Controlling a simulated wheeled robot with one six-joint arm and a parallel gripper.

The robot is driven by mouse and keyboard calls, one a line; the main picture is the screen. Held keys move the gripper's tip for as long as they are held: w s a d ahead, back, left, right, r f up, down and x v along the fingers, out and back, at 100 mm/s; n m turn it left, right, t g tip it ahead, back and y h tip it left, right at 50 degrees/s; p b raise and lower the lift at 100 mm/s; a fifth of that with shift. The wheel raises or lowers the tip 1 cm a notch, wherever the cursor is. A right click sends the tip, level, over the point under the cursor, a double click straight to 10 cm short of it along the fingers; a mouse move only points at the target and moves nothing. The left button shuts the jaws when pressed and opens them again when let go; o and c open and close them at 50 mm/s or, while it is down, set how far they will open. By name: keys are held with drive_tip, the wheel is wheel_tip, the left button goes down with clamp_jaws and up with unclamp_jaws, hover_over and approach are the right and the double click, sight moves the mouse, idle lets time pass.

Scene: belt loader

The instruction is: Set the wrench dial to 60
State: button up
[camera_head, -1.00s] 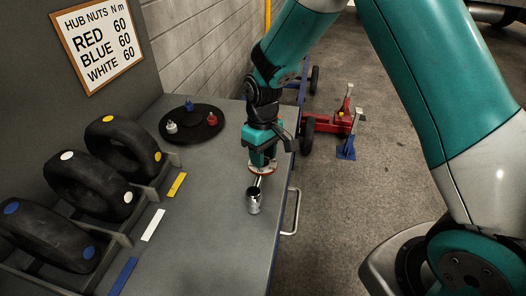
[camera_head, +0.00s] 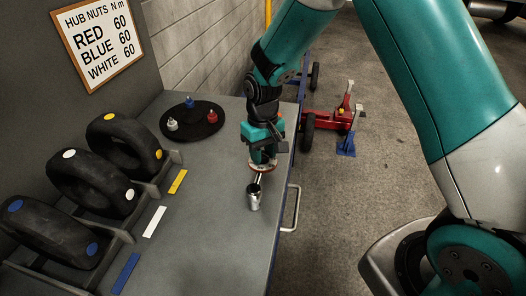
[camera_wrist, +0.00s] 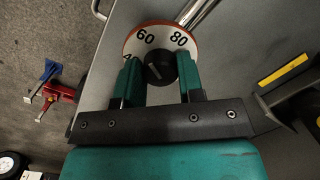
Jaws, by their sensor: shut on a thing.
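The torque wrench lies on the grey bench near its right edge, with its chrome socket end (camera_head: 253,200) towards the front. Its round dial (camera_head: 263,167) has a white face and a red rim. In the wrist view the dial (camera_wrist: 143,42) shows 60 at upper left, 80 at upper right and a partly hidden number at left. My gripper (camera_wrist: 160,72) is shut on the black knob (camera_wrist: 158,66) at the dial's middle. A pale mark on the knob slants towards upper left, roughly at 60; its exact setting is hard to tell. In the head view my gripper (camera_head: 262,158) hides the knob.
A sign (camera_head: 96,42) lists red, blue and white at 60. Several tyres stand in a rack at left, beside coloured strips. A round black tray (camera_head: 190,134) holds three small coloured pieces. A metal handle (camera_head: 294,208) sticks out at the bench's right edge.

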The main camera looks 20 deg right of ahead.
drive_tip(key=o, duration=0.9)
drive_tip(key=r, duration=0.5)
drive_tip(key=w+r, duration=0.1)
drive_tip(key=r, duration=0.5)
drive_tip(key=r+b, duration=0.1)
drive_tip(key=r, duration=0.5)
drive_tip(key=shift+w+d+r, duration=0.2)
drive_tip(key=shift+w+d, duration=0.1)
drive_tip(key=shift+w, duration=0.1)
